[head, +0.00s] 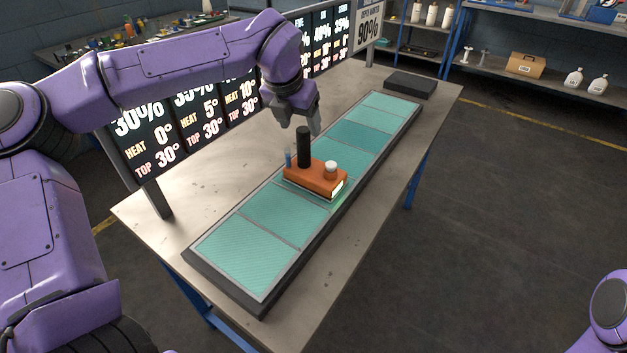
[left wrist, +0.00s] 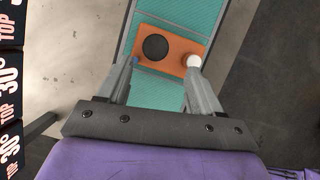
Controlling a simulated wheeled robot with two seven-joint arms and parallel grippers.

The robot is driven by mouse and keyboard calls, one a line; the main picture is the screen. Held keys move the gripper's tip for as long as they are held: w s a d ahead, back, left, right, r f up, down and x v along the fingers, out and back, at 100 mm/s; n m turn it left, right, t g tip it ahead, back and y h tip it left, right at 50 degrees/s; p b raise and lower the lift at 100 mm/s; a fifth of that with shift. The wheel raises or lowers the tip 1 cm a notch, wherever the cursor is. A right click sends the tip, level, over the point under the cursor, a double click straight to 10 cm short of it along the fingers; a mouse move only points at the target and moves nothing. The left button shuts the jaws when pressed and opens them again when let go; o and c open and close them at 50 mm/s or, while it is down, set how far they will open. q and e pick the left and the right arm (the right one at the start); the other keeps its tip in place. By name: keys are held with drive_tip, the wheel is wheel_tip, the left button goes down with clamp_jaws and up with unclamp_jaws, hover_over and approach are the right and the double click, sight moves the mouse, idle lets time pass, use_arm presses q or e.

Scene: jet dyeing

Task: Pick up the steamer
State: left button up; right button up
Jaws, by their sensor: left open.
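The steamer (head: 316,180) is an orange block with a black upright cylinder, a white round knob and a small blue post. It sits on the teal panelled strip (head: 242,256) on the table. My left gripper (head: 301,130) is above the steamer, pointing down, open and empty. In the left wrist view the steamer (left wrist: 171,53) lies just beyond the two spread fingers (left wrist: 160,85), with the black cylinder between their lines. The fingers appear apart from it. My right gripper is not in view; only a purple part of my right arm shows at the lower right.
The grey table (head: 160,215) has free room around the strip. A dark flat block (head: 410,84) lies at its far end. Display boards (head: 160,135) with numbers stand along its left edge, below my left arm. Shelves with bottles (head: 573,77) stand at the back.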

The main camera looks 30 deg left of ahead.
sight(305, 144)
use_arm(q)
drive_tip(key=x, duration=0.3)
drive_tip(key=p+x, duration=0.1)
drive_tip(key=x, duration=0.2)
drive_tip(key=a+p+x, duration=0.1)
drive_tip(key=x, duration=0.2)
drive_tip(key=shift+f, duration=0.1)
drive_tip(key=shift+w+f, duration=0.2)
drive_tip(key=shift+f, duration=0.1)
drive_tip(key=shift+d, duration=0.1)
clamp_jaws()
drive_tip(key=shift+s, duration=0.1)
idle(0.5)
drive_tip(key=shift+r, duration=0.15)
